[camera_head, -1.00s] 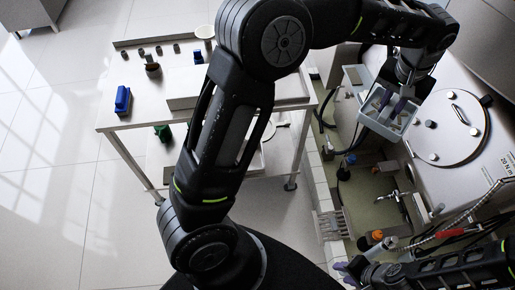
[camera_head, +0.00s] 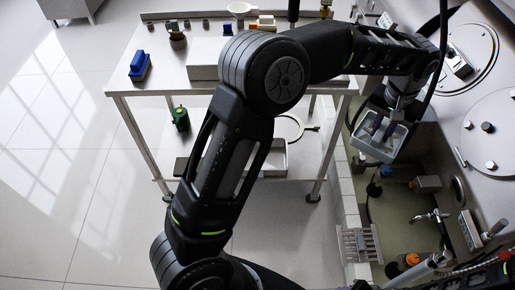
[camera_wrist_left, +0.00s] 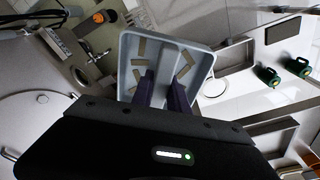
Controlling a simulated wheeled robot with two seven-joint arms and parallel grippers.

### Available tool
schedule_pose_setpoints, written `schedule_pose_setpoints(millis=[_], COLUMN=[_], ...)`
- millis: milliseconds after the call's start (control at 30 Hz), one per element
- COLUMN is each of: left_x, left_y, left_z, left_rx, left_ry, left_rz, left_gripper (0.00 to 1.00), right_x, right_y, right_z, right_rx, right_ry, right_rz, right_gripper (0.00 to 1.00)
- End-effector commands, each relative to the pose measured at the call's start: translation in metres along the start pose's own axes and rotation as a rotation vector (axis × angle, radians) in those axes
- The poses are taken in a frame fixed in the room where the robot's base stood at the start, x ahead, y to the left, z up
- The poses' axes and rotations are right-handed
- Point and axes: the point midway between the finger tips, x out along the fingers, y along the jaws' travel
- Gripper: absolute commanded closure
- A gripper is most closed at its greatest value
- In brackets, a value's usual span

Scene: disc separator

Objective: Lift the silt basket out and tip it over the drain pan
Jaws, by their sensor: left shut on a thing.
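The silt basket is a light grey, open rectangular tray (camera_head: 372,153) in the head view, held in the air by my left gripper (camera_head: 382,127). In the left wrist view, the silt basket (camera_wrist_left: 128,52) fills the upper middle, with several brownish flat pieces on its floor. My left gripper's dark purple fingers (camera_wrist_left: 165,88) reach inside it; their exact contact is hard to see. A shallow pan (camera_head: 277,160), perhaps the drain pan, lies on the cart's lower shelf, partly hidden by my left arm. Only a small part of my right gripper may show at the bottom edge.
A metal cart (camera_head: 118,88) stands left of centre, with a blue object (camera_head: 140,66) on top and a green one (camera_head: 180,118) below. Taps and fittings (camera_head: 428,216) fill the sunken area at right. Round-lidded housing (camera_head: 491,128) lies right. Floor at left is clear.

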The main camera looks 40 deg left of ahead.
Motion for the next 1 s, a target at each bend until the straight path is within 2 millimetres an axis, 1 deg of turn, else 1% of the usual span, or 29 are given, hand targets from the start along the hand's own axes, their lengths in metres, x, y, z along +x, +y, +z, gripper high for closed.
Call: schedule_pose_setpoints(millis=[33, 100, 200, 300, 400, 533, 600, 700, 833, 1000], left_x=[0.043, 0.071, 0.109, 0.142, 0.171, 0.197, 0.207, 0.216, 0.221, 0.221], left_y=[0.000, 0.000, 0.000, 0.000, 0.000, 0.000, 0.000, 0.000, 0.000, 0.000], left_z=[0.003, 0.004, 0.005, 0.006, 0.007, 0.007, 0.008, 0.008, 0.008, 0.007], left_rx=[0.000, 0.000, 0.000, 0.000, 0.000, 0.000, 0.000, 0.000, 0.000, 0.000], left_ry=[0.001, 0.000, 0.001, 0.001, 0.001, 0.002, 0.002, 0.002, 0.002, 0.002], left_rz=[0.001, 0.000, 0.001, 0.001, 0.001, 0.001, 0.001, 0.001, 0.001, 0.001], left_gripper=[1.00, 1.00, 1.00, 1.00, 1.00, 1.00, 1.00, 1.00, 1.00, 1.00], right_x=[0.039, 0.063, 0.096, 0.125, 0.148, 0.171, 0.179, 0.187, 0.191, 0.191], right_y=[0.014, 0.023, 0.035, 0.045, 0.054, 0.062, 0.065, 0.067, 0.069, 0.069], right_z=[-0.001, -0.003, -0.005, -0.007, -0.009, -0.011, -0.011, -0.012, -0.012, -0.012], right_rx=[0.000, 0.000, 0.000, 0.000, -0.001, -0.001, -0.001, -0.001, -0.001, -0.001], right_ry=[0.004, 0.008, 0.014, 0.019, 0.024, 0.029, 0.031, 0.032, 0.034, 0.034], right_rz=[-0.001, -0.002, -0.004, -0.005, -0.006, -0.007, -0.008, -0.008, -0.009, -0.009], right_gripper=[0.64, 0.64, 0.64, 0.64, 0.64, 0.64, 0.64, 0.64, 0.64, 0.64])
